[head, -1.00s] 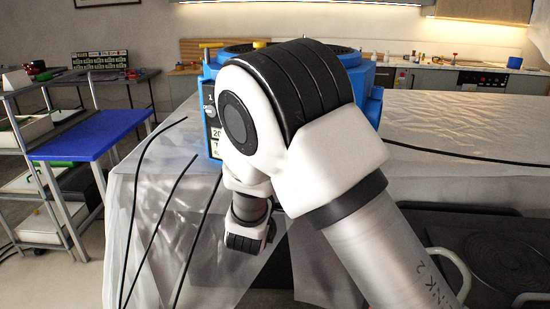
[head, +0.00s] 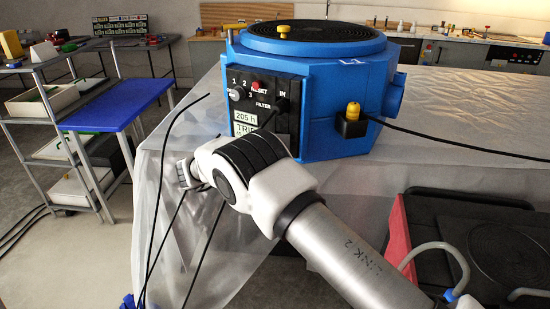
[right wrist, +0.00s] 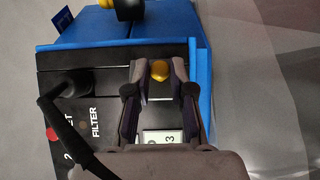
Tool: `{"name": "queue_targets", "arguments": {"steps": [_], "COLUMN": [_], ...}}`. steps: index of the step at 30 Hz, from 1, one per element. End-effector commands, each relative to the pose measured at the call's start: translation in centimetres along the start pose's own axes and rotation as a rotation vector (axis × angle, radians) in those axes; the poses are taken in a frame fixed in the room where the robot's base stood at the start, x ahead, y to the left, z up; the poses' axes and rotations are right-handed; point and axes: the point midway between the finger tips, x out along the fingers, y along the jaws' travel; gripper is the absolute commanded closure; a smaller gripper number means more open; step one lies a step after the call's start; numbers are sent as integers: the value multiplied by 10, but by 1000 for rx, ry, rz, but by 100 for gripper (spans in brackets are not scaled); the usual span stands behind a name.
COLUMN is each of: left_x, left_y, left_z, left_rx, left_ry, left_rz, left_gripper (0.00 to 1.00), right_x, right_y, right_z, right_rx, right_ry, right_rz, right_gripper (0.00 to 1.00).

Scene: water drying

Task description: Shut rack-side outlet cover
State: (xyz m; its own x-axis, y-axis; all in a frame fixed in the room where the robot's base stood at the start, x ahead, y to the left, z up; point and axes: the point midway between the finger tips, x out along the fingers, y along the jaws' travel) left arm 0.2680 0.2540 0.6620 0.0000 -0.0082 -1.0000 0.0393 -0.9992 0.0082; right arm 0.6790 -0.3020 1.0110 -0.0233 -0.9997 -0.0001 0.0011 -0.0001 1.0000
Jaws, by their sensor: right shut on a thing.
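The blue machine (head: 335,85) stands on the sheet-covered table, with a black control panel (head: 268,105) on its front. I cannot make out the rack-side outlet cover by itself. In the right wrist view, my right gripper (right wrist: 158,72) is over the lower part of the panel (right wrist: 95,110). Its fingers are shut on a small yellow knob (right wrist: 160,70) near the panel's lower edge. My left gripper is not in view.
A yellow plug (head: 352,110) with a black cable sits on the machine's right side. Loose black cables hang over the plastic sheet (head: 190,225) at left. A rack (head: 60,135) and a blue table (head: 105,120) stand farther left. A dark appliance (head: 490,240) is at right.

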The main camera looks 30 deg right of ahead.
Motion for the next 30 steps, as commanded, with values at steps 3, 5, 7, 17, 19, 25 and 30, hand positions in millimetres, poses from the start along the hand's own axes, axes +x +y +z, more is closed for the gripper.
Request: {"name": "queue_targets", "arguments": {"steps": [3,5,7,17,19,25,30], "left_x": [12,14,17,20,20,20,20], "left_y": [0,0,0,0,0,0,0], "left_z": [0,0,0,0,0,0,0], "left_rx": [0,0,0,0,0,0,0], "left_ry": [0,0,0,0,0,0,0], "left_rz": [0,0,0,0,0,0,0], "left_gripper": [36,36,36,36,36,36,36], "right_x": [1,1,1,1,1,1,1], "right_y": [-6,-6,-5,-1,-1,-1,0], "right_z": [-3,-4,-6,-8,-8,-8,-8], "right_rx": [1,0,0,-1,-1,-1,0], "right_ry": [-58,-81,-103,-144,-144,-144,-143], "right_rz": [-3,-3,-3,0,0,0,0], "right_gripper": [100,100,100,100,100,100,53]}}
